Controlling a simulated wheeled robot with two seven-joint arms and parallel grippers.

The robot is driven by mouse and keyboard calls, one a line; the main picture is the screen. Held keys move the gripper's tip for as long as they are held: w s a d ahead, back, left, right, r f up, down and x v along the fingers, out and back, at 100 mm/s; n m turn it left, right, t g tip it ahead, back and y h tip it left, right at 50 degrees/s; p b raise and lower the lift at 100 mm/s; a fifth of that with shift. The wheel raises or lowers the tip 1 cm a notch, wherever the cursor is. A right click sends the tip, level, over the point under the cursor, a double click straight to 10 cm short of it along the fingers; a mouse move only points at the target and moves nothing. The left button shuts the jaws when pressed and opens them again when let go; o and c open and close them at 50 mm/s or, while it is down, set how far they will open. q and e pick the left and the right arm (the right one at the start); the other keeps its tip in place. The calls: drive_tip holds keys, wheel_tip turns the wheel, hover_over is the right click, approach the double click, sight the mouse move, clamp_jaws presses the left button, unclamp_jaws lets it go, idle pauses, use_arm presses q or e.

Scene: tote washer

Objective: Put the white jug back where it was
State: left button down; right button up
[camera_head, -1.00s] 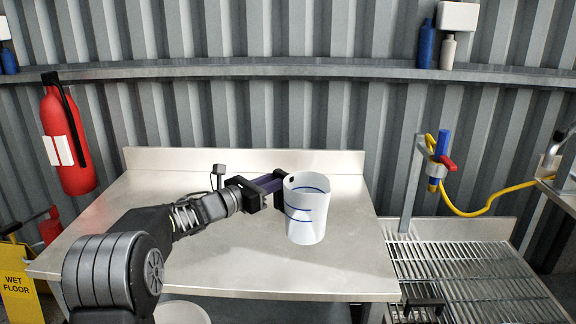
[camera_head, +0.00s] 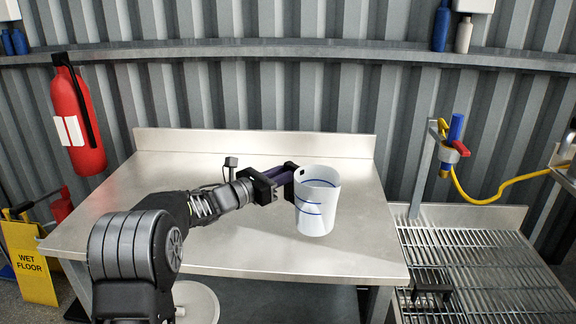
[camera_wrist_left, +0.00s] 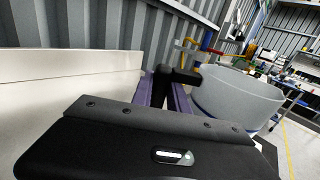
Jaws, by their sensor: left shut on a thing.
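The white jug (camera_head: 317,203) has blue lines on its side and stands upright in the head view, over the right part of the steel table (camera_head: 230,255). My left gripper (camera_head: 291,182) comes in from the left and is shut on the jug's far left side. In the left wrist view the jug (camera_wrist_left: 238,98) shows large at the right, beside the purple fingers of my left gripper (camera_wrist_left: 178,92). I cannot tell whether the jug's base touches the table. The black part in front of the rack may be my right gripper, but this is unclear.
A slatted steel rack (camera_head: 490,270) adjoins the table on the right, with a yellow hose (camera_head: 490,200) above it. A red fire extinguisher (camera_head: 77,120) hangs at the left. A shelf (camera_head: 270,53) runs along the wall.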

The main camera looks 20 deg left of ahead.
sight(285, 187)
use_arm(q)
drive_tip(key=shift+f, duration=1.45)
drive_tip(key=shift+f+b, duration=0.65)
drive_tip(key=shift+b, duration=0.45)
drive_tip(key=c, duration=1.2)
unclamp_jaws()
drive_tip(key=b+v, duration=0.1)
drive_tip(key=v, duration=0.6)
drive_tip(key=shift+s+a, duration=0.2)
drive_tip(key=shift+s, duration=0.15)
